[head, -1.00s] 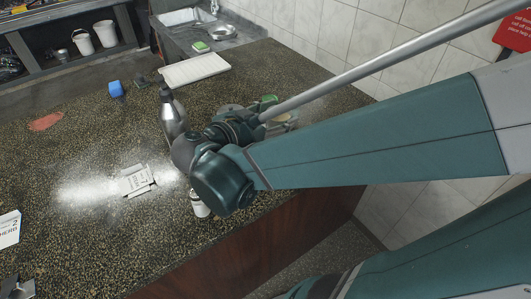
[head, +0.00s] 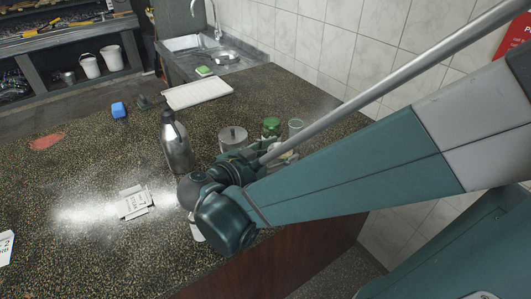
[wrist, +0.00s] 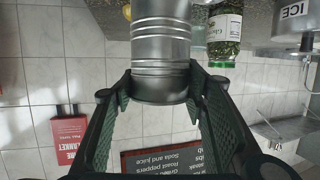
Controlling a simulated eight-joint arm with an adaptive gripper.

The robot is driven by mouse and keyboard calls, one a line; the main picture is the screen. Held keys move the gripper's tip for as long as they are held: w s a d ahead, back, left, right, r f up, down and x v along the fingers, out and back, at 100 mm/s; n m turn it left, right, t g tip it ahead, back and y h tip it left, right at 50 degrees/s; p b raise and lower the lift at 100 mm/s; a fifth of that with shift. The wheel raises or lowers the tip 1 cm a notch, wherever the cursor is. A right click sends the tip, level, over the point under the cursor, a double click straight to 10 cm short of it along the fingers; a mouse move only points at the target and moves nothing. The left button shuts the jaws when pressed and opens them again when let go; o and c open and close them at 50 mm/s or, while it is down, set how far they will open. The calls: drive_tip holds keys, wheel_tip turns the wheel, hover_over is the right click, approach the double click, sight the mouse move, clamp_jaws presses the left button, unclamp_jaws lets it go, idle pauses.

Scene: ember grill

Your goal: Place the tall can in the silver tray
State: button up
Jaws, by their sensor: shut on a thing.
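The tall can (wrist: 160,45) is silver with ribbed bands. In the wrist view it stands between the two fingers of my gripper (wrist: 163,86), which is shut on its end. The wrist picture appears upside down. In the head view my arm hides the gripper and most of what it holds. A small pale piece (head: 196,231) shows beneath my wrist; I cannot tell whether it is the can. I cannot make out a silver tray for certain in either view.
The left counter area is mostly clear.

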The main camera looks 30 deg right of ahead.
drive_tip(key=shift+f+b, duration=0.75)
drive_tip(key=shift+f, duration=1.25)
drive_tip(key=shift+f, duration=0.1)
drive_tip(key=o, duration=1.4)
drive_tip(key=shift+o, duration=0.2)
drive_tip(key=p+v, duration=0.3)
drive_tip(key=v, duration=0.9)
drive_tip(key=shift+d, duration=0.1)
